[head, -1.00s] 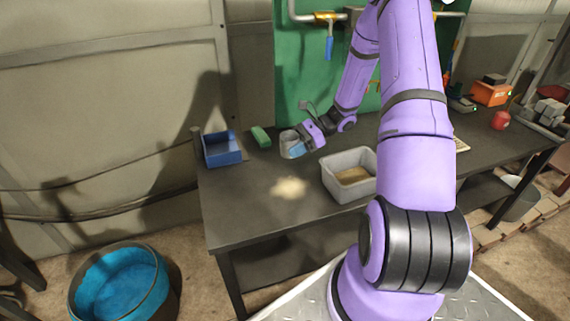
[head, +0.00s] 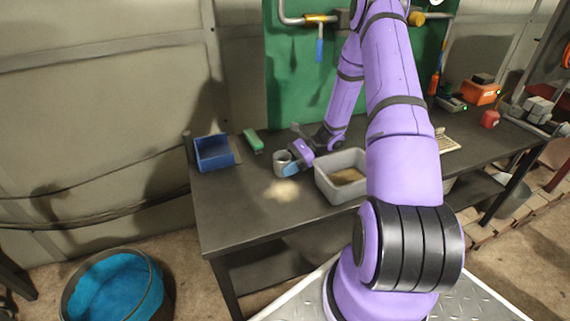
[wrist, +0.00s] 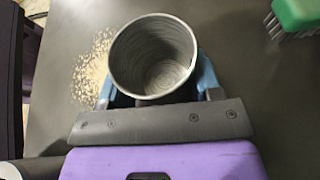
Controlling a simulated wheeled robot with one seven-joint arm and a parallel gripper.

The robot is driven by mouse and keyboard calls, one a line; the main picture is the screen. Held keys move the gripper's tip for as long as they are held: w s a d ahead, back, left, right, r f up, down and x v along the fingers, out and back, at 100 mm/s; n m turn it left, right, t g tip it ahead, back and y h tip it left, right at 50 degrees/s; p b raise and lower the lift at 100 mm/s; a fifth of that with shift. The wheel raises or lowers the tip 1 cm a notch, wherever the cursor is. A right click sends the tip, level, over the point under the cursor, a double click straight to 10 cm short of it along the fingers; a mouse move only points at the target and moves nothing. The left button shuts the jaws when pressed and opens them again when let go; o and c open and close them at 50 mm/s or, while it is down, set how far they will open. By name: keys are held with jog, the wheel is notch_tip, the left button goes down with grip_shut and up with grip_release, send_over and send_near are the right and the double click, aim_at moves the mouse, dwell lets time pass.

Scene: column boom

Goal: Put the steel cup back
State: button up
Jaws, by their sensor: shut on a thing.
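The steel cup (head: 281,163) is upright and open at the top, close over the dark workbench; I cannot tell whether its base touches the bench. In the wrist view the cup (wrist: 153,57) sits between blue fingers, and its inside looks empty. My gripper (head: 291,168) is shut on the cup from its right side; it also shows in the wrist view (wrist: 155,95). The cup's lower part is hidden in the wrist view. A patch of pale grains (head: 281,190) lies on the bench just in front of the cup.
A grey bin (head: 326,184) with tan contents stands right of the cup. A blue open box (head: 215,153) and a green brush (head: 253,140) are to the left and behind. The workbench (head: 235,215) is bare at its front left. A blue-lined tub (head: 115,290) stands on the floor.

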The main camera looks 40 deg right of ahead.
jog(key=o, duration=1)
